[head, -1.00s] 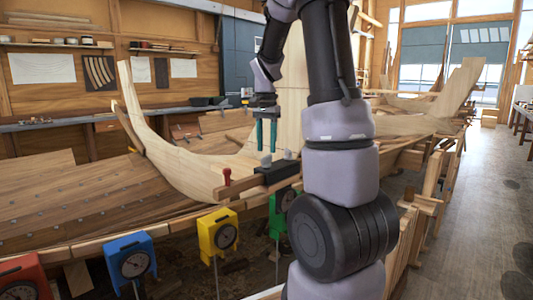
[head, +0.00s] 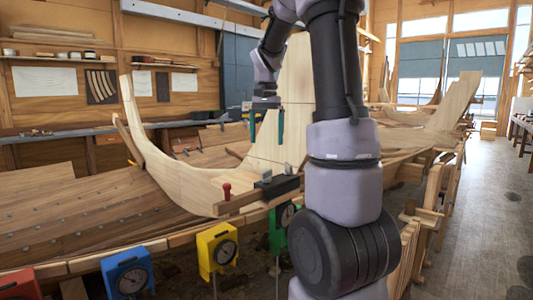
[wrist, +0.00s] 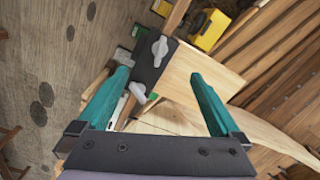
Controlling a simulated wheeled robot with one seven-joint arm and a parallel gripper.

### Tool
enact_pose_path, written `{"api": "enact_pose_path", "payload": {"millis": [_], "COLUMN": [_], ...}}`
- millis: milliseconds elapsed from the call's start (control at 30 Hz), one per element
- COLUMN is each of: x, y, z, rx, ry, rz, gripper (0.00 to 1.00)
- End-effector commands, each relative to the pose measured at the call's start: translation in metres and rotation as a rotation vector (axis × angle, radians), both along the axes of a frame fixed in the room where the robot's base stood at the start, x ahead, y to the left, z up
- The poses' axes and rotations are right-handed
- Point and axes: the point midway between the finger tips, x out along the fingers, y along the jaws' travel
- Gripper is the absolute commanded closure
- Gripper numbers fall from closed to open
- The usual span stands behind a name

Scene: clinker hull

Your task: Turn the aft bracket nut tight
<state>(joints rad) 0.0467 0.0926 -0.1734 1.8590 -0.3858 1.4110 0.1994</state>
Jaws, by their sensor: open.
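A dark bracket (head: 278,187) sits on the timber beside the curved pale stem. Two grey wing nuts stand on it: one nut (wrist: 160,49) at the upper part of the bracket in the wrist view, the other nut (wrist: 138,92) lower. I cannot tell which is the aft one. My gripper (head: 266,143) is open and empty, its teal fingers pointing down above the bracket with a clear gap. In the wrist view my gripper (wrist: 158,80) has the lower nut between and beyond its fingers, nearer the left finger. Neither nut is touched.
A red-topped peg (head: 227,190) stands left of the bracket. Blue (head: 128,271), yellow (head: 217,247) and green (head: 279,232) dial gauges line the near edge. The curved stem (head: 150,145) rises at left. Open floor (head: 490,220) lies at right.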

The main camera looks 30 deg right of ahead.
Motion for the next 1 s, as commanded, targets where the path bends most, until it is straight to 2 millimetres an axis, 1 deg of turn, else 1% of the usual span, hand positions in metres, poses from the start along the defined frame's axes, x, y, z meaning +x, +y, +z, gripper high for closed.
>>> {"api": "enact_pose_path", "payload": {"millis": [67,300,400,500,633,767,867,1000], "x": [-0.001,-0.001,-0.001,-0.001,0.0,-0.001,-0.001,-0.001], "y": [-0.003,-0.006,-0.006,-0.006,-0.005,-0.004,-0.004,-0.004], "z": [-0.001,-0.001,-0.001,0.0,0.0,-0.008,-0.022,-0.049], "rx": [0.001,0.004,0.002,0.002,0.001,0.003,0.004,0.006], "ry": [0.002,0.003,0.001,0.001,-0.001,0.001,0.001,0.002], "rz": [0.164,0.849,1.084,1.254,1.372,1.398,1.397,1.396], "gripper": [0.0,0.0,0.0,0.0,0.0,0.0,0.0,0.0]}}
